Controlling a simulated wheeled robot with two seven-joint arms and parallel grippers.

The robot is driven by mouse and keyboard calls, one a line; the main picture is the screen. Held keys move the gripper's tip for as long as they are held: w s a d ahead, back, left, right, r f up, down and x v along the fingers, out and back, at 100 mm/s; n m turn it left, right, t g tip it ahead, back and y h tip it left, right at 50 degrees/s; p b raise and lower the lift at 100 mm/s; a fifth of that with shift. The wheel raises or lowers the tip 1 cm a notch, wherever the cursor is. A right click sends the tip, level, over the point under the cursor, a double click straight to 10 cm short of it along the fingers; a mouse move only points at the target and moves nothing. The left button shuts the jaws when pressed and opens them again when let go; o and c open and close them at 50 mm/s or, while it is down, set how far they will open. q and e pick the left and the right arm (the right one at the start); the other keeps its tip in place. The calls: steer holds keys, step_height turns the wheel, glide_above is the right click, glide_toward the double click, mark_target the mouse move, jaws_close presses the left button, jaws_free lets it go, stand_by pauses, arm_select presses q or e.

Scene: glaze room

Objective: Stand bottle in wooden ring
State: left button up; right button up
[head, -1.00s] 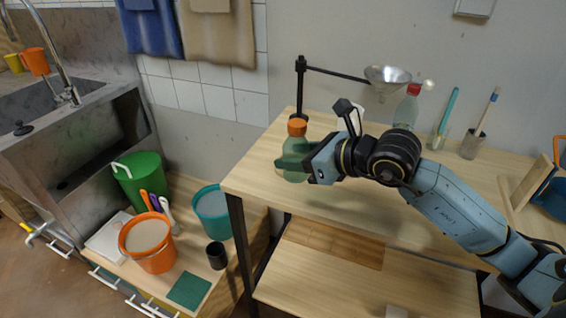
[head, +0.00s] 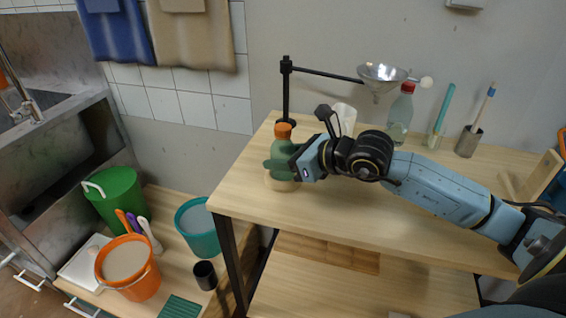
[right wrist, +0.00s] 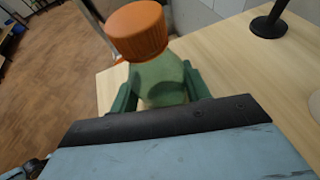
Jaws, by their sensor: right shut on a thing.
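The bottle (head: 283,146) is green with an orange cap and stands upright near the left end of the wooden table. My right gripper (head: 281,166) is shut on its body, coming from the right. A pale, wood-coloured band, apparently the wooden ring (head: 283,184), shows at the bottle's foot. I cannot tell whether the foot is fully down inside it. In the right wrist view the bottle's orange cap (right wrist: 137,31) and green shoulder show between the green fingers (right wrist: 160,95); its foot and the ring are hidden there. My left gripper is not in view.
A black stand (head: 286,90) holding a metal funnel (head: 382,75) rises behind the bottle. A clear bottle with a red cap (head: 400,115) and holders with tools (head: 468,140) stand along the back. The table (head: 350,210) is bare in front.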

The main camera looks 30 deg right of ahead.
steer(key=shift+f, duration=0.55)
steer(key=o, duration=1)
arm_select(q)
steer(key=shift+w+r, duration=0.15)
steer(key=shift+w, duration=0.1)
arm_select(e)
steer(key=shift+o, duration=0.2)
steer(key=shift+s+d+r, duration=0.15)
steer(key=shift+s+d, duration=0.05)
steer(key=shift+s, duration=0.05)
steer(key=p+v, duration=0.1)
steer(key=v, duration=0.8)
steer(key=shift+s, duration=0.15)
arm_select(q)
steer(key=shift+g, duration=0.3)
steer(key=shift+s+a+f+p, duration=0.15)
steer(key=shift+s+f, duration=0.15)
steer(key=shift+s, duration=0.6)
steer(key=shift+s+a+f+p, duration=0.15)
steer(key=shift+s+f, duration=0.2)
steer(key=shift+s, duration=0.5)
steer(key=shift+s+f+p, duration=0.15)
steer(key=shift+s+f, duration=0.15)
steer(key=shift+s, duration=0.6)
arm_select(e)
steer(key=shift+v, duration=1.05)
